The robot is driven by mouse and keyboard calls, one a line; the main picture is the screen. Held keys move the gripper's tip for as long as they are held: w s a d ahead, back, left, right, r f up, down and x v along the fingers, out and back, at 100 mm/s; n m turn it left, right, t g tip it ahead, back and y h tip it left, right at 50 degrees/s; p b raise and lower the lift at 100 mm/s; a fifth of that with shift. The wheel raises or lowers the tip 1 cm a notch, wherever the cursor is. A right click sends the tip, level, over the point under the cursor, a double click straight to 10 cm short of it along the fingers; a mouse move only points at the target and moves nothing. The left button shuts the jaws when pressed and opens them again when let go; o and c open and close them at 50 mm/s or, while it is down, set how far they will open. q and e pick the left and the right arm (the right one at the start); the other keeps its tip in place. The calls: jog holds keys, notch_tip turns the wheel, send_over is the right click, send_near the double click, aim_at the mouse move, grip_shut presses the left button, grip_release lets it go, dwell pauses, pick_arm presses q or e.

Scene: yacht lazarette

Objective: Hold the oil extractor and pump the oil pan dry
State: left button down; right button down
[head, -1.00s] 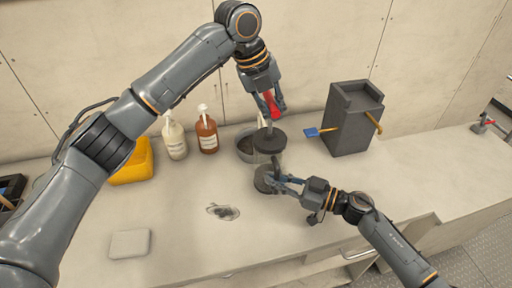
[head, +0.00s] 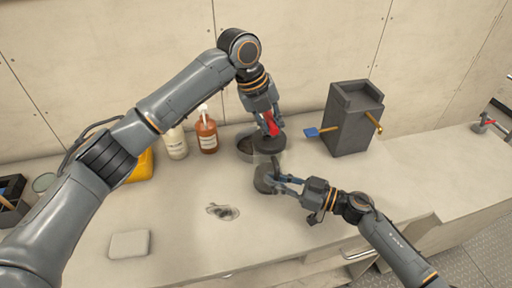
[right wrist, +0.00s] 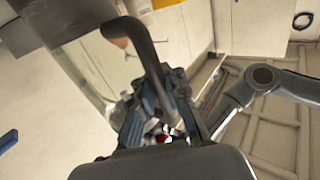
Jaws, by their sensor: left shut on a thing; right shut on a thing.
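The oil extractor (head: 270,146) stands upright on the counter, with a dark round cap, a clear body and a dark base (head: 264,181). My left gripper (head: 270,128) is shut on its red pump handle, low and close above the cap. My right gripper (head: 281,181) is shut on the extractor's side handle. In the right wrist view, this dark curved handle (right wrist: 138,32) runs between the fingers, beside the clear body (right wrist: 92,62). The grey oil pan (head: 241,145) sits behind the extractor and is partly hidden by it. The oil level inside cannot be made out.
A white bottle (head: 175,146) and an amber bottle (head: 206,137) stand left of the pan. A yellow container (head: 144,168) is partly behind my left arm. A dark grey box (head: 352,122) stands right. A pale block (head: 129,244) and dark patch (head: 222,212) lie in front.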

pick_arm(q)
jog(key=shift+w+a, duration=0.1)
jog(key=shift+a, duration=0.05)
pick_arm(e)
jog(key=shift+f, duration=0.1)
pick_arm(q)
jog(key=shift+r, duration=3.3)
pick_arm(e)
jog(key=shift+f, duration=0.1)
pick_arm(q)
jog(key=shift+f, duration=0.3)
jog(key=shift+f, duration=3.1)
jog(key=c, duration=1.1)
grip_release()
jog(key=shift+r, duration=0.15)
